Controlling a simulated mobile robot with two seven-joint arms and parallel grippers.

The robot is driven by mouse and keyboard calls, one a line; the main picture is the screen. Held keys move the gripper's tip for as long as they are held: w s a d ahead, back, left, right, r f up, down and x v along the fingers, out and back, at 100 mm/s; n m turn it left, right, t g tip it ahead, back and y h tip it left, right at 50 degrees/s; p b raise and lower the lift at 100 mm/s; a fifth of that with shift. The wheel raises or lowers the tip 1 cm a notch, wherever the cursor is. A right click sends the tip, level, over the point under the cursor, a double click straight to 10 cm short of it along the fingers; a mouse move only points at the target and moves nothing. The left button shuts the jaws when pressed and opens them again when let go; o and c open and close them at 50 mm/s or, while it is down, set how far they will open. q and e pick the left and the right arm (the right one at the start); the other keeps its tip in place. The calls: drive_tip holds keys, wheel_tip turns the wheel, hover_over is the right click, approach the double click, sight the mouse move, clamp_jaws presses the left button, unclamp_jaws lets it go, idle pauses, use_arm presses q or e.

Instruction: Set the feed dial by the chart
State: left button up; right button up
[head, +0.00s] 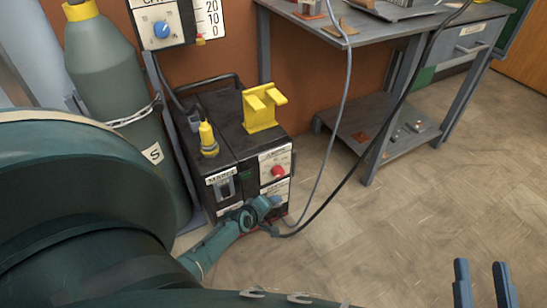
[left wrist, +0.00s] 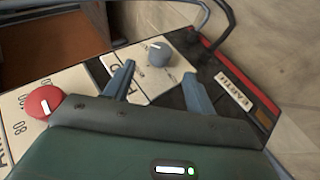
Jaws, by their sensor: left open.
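In the left wrist view a grey-blue dial (left wrist: 158,54) with a white pointer mark sits on a white plate whose lettering is mostly hidden. My left gripper (left wrist: 158,69) is open, with its two fingers on either side of the dial and apart from each other. I cannot tell whether they touch it. In the head view my left gripper (head: 268,204) is at the lower front of the black welding machine (head: 222,115). My right gripper (head: 482,285) is open and empty at the lower right.
A red dial (head: 278,171) sits above the left gripper, and also shows in the left wrist view (left wrist: 43,102). A gas cylinder (head: 122,80) and a blue-dial wall panel (head: 161,29) stand left. Cables hang by the grey table (head: 385,40). The floor at right is clear.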

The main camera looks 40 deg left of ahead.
use_arm(q)
drive_tip(key=p+v, duration=0.3)
drive_tip(key=v, duration=0.3)
drive_tip(key=shift+s+r, duration=0.2)
drive_tip(key=shift+r, duration=0.05)
use_arm(e)
drive_tip(key=shift+d+n+h, duration=0.3)
drive_tip(key=shift+d+h, duration=0.05)
drive_tip(key=shift+h, duration=0.15)
use_arm(q)
drive_tip(key=shift+d, duration=0.1)
